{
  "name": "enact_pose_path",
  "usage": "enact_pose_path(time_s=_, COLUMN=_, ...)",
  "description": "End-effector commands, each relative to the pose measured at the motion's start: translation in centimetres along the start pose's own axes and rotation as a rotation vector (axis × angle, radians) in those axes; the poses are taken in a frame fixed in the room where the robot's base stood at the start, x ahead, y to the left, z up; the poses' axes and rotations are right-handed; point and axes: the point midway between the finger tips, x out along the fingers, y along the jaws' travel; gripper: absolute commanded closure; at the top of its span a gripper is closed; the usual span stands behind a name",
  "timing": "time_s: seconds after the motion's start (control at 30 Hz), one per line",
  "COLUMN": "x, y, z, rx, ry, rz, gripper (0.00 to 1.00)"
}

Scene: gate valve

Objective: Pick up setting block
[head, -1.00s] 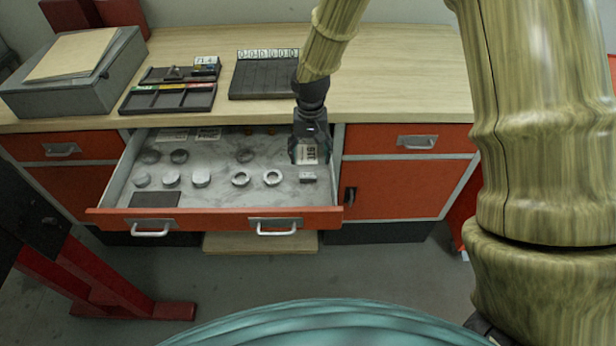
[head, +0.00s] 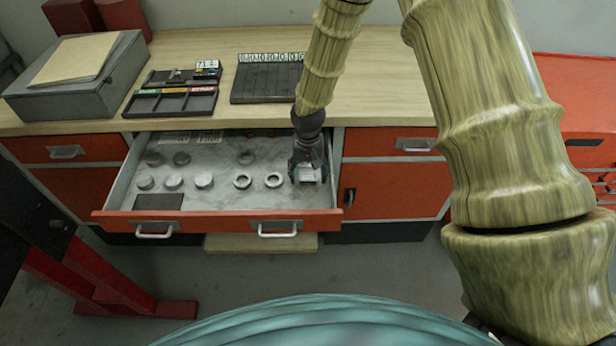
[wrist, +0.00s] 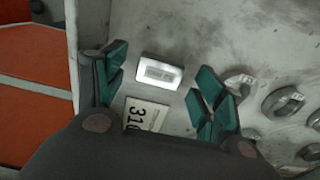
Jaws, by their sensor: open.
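The setting block (wrist: 160,73) is a small pale rectangular block with a recessed plate on top. It lies on the drawer floor near the drawer's right wall and also shows in the head view (head: 308,178). My gripper (wrist: 160,80) is open over it, with green-padded fingers on either side in the wrist view. Gaps show between the block and both fingers, so nothing is held. In the head view my gripper (head: 308,176) reaches down into the open drawer. A card reading 316 (wrist: 146,113) shows below the block in the wrist view, partly hidden by my gripper.
The open drawer (head: 220,217) holds several round pieces, with a ring (head: 274,180) left of my gripper. The drawer's right wall (wrist: 88,35) is close to one finger. A slotted tray (head: 172,101), a dark rack (head: 265,82) and a grey box (head: 75,85) stand on the bench.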

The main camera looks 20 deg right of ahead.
Motion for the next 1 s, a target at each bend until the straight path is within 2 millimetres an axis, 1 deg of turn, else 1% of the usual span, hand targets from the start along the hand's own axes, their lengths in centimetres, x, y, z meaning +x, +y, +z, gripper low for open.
enact_pose_path(time_s=0.13, x=0.74, y=-0.01, z=-0.01, rx=-0.001, ry=0.001, rz=0.000, gripper=0.30)
enact_pose_path(time_s=0.4, x=0.93, y=-0.01, z=-0.02, rx=-0.001, ry=0.001, rz=0.000, gripper=0.30)
enact_pose_path(time_s=0.43, x=0.93, y=-0.02, z=-0.02, rx=-0.002, ry=0.001, rz=0.000, gripper=0.32)
enact_pose_path(time_s=0.73, x=0.92, y=-0.02, z=0.00, rx=-0.001, ry=0.001, rz=0.000, gripper=0.87)
enact_pose_path(time_s=1.0, x=0.82, y=-0.03, z=-0.03, rx=-0.001, ry=0.002, rz=-0.001, gripper=0.87)
